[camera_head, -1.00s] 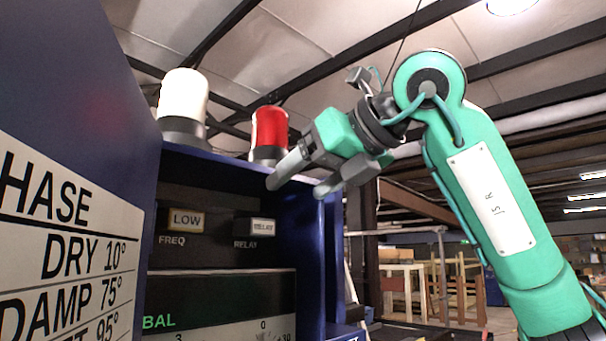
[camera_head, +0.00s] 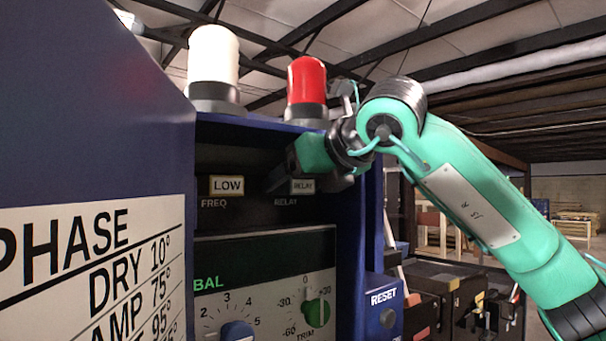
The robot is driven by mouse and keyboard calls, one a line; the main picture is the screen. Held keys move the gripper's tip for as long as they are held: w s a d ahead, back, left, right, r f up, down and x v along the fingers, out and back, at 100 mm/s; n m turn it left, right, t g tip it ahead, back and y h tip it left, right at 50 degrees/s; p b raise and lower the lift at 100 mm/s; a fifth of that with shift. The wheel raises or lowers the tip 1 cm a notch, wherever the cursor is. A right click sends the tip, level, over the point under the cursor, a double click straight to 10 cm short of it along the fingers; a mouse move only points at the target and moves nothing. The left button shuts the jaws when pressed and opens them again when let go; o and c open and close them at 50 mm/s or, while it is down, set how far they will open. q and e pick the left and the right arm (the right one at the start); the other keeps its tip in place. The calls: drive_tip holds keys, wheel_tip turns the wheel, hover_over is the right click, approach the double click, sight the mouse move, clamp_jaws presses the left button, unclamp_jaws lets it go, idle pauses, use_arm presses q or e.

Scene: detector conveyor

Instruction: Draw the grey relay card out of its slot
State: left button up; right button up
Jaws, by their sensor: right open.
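The relay card (camera_head: 303,187) shows as a small pale face with a dark frame, above the word RELAY, in the dark upper recess of the blue cabinet. My right gripper (camera_head: 288,187) is inside the shadowed recess, its jaws apart close in front of the card. One finger is left of the card face; the other is dark and hard to make out on its right. I cannot tell whether either finger touches the card. The card's body is hidden in its slot. My left gripper is not in view.
A LOW card (camera_head: 227,185) sits left of it above FREQ. A white lamp (camera_head: 213,55) and a red lamp (camera_head: 306,82) stand on the cabinet top. Below are a green knob (camera_head: 316,313), a blue knob (camera_head: 237,331) and a RESET box (camera_head: 384,300). The cabinet side wall (camera_head: 372,215) is close to my arm.

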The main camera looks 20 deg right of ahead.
drive_tip(key=c, duration=1.1)
drive_tip(key=shift+s+d+b, duration=0.25)
drive_tip(key=shift+s+b, duration=0.2)
drive_tip(key=shift+s, duration=0.2)
drive_tip(key=shift+s+d+b, duration=0.25)
drive_tip(key=shift+s+b, duration=0.15)
drive_tip(key=shift+s, duration=0.25)
drive_tip(key=shift+s+d+b, duration=0.3)
drive_tip(key=shift+s+b, duration=0.1)
drive_tip(key=shift+s, duration=0.45)
drive_tip(key=shift+s+d+b, duration=0.3)
drive_tip(key=shift+s+b, duration=0.05)
drive_tip(key=shift+s, duration=0.45)
drive_tip(key=shift+s+d+b, duration=0.3)
drive_tip(key=shift+s+b, duration=0.1)
drive_tip(key=shift+s, duration=0.45)
